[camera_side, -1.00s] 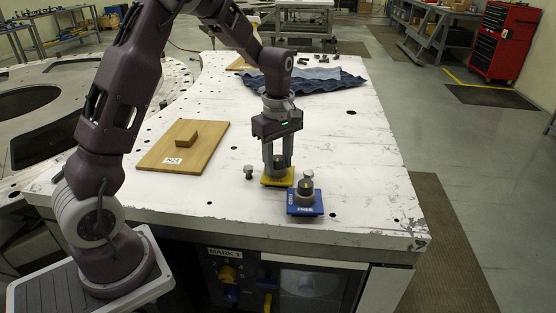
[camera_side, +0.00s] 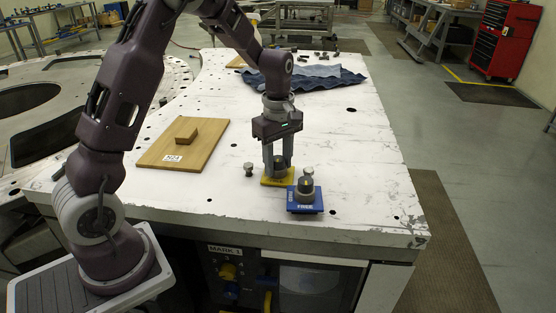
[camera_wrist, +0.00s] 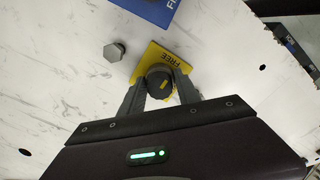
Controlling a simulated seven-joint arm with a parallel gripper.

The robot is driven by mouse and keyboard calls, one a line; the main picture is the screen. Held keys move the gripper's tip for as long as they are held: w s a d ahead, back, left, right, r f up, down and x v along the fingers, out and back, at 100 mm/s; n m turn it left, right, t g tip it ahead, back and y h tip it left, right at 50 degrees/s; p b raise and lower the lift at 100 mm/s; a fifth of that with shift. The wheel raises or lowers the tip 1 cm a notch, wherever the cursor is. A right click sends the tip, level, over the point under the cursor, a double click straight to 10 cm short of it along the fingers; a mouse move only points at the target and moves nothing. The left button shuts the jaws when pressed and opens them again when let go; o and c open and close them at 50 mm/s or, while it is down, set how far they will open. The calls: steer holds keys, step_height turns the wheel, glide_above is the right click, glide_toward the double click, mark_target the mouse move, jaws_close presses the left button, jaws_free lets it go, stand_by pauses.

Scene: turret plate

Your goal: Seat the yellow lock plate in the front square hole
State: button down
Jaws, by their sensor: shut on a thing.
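The yellow lock plate (camera_side: 268,181) is on or just above the white table; I cannot tell which. It carries a dark round knob (camera_wrist: 160,82) with a yellow mark, and the word FREE shows on it in the wrist view. My gripper (camera_side: 277,168) points down and its two fingers are shut on the knob. The plate also shows in the wrist view (camera_wrist: 154,54). A blue plate (camera_side: 305,205), also marked FREE, sits close to the right with a grey knob on it. I cannot make out a front square hole in either view.
A grey bolt (camera_side: 248,169) stands just left of the yellow plate; it also shows in the wrist view (camera_wrist: 114,51). A wooden board (camera_side: 160,155) with a small block lies further left. Blue cloth (camera_side: 315,80) lies at the back. The table's right side is clear.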

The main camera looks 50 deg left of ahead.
steer(key=shift+c, duration=2.3)
jaws_free()
steer(key=shift+r, duration=3.5)
